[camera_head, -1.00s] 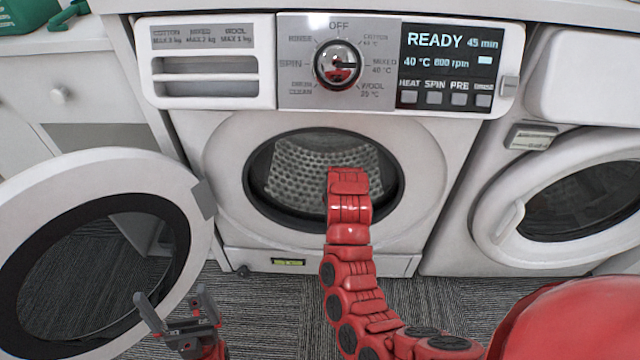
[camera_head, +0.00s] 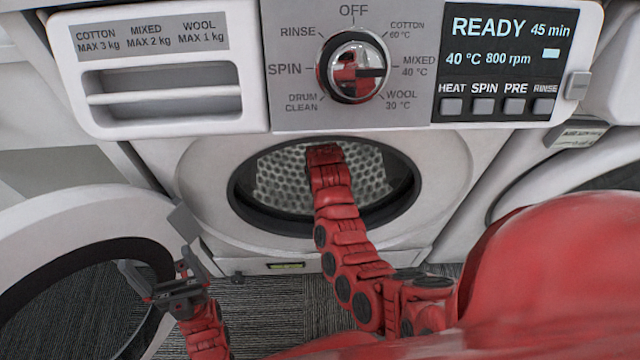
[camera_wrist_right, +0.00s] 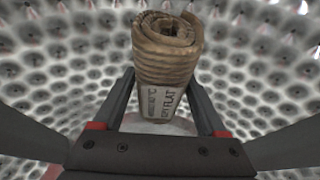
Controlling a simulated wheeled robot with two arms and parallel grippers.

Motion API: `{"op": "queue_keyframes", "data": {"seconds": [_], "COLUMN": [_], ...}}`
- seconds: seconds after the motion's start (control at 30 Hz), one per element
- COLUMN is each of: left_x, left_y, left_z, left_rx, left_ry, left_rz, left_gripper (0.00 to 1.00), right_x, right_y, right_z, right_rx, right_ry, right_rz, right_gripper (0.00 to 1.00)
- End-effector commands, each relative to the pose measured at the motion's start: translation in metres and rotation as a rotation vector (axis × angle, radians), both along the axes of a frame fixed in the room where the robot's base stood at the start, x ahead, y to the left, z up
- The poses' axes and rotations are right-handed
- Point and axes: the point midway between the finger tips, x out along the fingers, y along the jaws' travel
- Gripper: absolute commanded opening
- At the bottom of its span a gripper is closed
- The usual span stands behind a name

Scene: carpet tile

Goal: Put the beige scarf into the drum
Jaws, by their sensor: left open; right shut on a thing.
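The beige scarf (camera_wrist_right: 168,50) is a rolled bundle with a printed label, seen in the right wrist view. My right gripper (camera_wrist_right: 168,105) is shut on it, one finger on each side, with the drum's dimpled metal wall (camera_wrist_right: 60,60) all around. In the head view my right arm reaches through the round opening into the drum (camera_head: 285,185); the right gripper and scarf are hidden there. My left gripper (camera_head: 165,270) is open and empty, low on the left near the open door. Whether the scarf touches the drum wall I cannot tell.
The washer's round door (camera_head: 60,215) stands open at the left. The control panel (camera_head: 400,60) with its dial is above the opening and reads READY. A second washer (camera_head: 590,170) stands at the right. Striped carpet (camera_head: 260,320) shows below.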

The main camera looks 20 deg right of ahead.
Motion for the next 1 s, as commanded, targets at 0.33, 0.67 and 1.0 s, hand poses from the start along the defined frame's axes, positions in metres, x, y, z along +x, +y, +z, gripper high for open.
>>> {"op": "queue_keyframes", "data": {"seconds": [0.33, 0.67, 1.0], "left_x": [-0.003, -0.003, -0.003], "left_y": [0.0, 0.0, 0.0], "left_z": [-0.011, -0.011, -0.011], "left_rx": [0.021, 0.021, 0.021], "left_ry": [-0.016, -0.017, -0.017], "left_rz": [0.003, 0.003, 0.003], "left_gripper": [1.0, 1.0, 1.0], "right_x": [0.0, -0.001, 0.0], "right_y": [0.001, 0.001, 0.001], "right_z": [-0.038, -0.041, -0.04], "right_rx": [0.001, 0.0, 0.001], "right_ry": [0.001, 0.002, 0.002], "right_rz": [0.0, 0.001, 0.001], "right_gripper": [0.05, 0.82, 1.0]}}
